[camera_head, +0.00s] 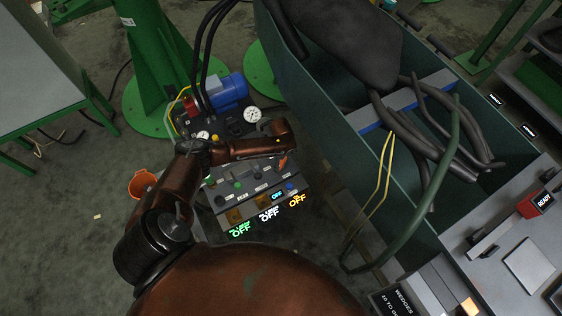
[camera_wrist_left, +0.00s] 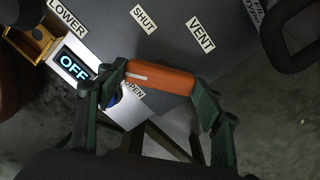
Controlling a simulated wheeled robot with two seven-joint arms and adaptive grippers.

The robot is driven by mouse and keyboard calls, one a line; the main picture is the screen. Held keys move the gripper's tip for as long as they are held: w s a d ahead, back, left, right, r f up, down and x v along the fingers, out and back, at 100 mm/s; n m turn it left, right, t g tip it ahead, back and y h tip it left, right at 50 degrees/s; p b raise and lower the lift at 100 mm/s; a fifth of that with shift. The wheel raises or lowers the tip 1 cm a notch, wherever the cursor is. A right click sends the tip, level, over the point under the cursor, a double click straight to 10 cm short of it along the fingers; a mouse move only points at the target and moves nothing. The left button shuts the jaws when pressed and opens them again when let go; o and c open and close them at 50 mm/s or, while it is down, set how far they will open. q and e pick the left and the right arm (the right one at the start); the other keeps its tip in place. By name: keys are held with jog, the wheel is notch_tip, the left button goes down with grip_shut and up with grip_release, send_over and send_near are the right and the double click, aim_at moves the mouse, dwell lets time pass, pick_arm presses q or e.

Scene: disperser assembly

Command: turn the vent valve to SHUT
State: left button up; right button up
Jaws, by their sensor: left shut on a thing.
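The vent valve handle is an orange bar (camera_wrist_left: 160,76) with a pale stripe, between my left gripper's (camera_wrist_left: 161,82) green fingers. The gripper is shut on it. In the head view, a small orange part of the handle (camera_head: 283,163) shows below my left arm's end, at the right of the control panel. In the wrist view, the SHUT label (camera_wrist_left: 143,20) and VENT label (camera_wrist_left: 201,35) lie above the handle. The OPEN label (camera_wrist_left: 133,89) is beside its left end and partly covered. My left gripper's fingers are mostly hidden in the head view. My right gripper is not in view.
The control panel (camera_head: 224,201) has knobs and lit OFF displays. A blue motor (camera_head: 228,91) and white gauge (camera_head: 252,114) stand behind it. A dark green bin (camera_head: 300,85) with hoses is close on the right. An orange bucket (camera_head: 142,184) stands left on open floor.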

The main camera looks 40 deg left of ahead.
pick_arm(q)
jog(key=m, duration=0.3)
jog(key=shift+m, duration=1.9)
jog(key=shift+b, duration=0.3)
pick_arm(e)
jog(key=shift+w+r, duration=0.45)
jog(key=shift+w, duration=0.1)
pick_arm(q)
jog(key=shift+m, duration=0.3)
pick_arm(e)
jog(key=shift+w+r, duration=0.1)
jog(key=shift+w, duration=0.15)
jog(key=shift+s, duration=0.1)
pick_arm(q)
jog(key=o, duration=1.2)
jog(key=shift+c, duration=0.2)
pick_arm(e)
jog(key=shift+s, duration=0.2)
pick_arm(q)
jog(key=shift+r, duration=0.1)
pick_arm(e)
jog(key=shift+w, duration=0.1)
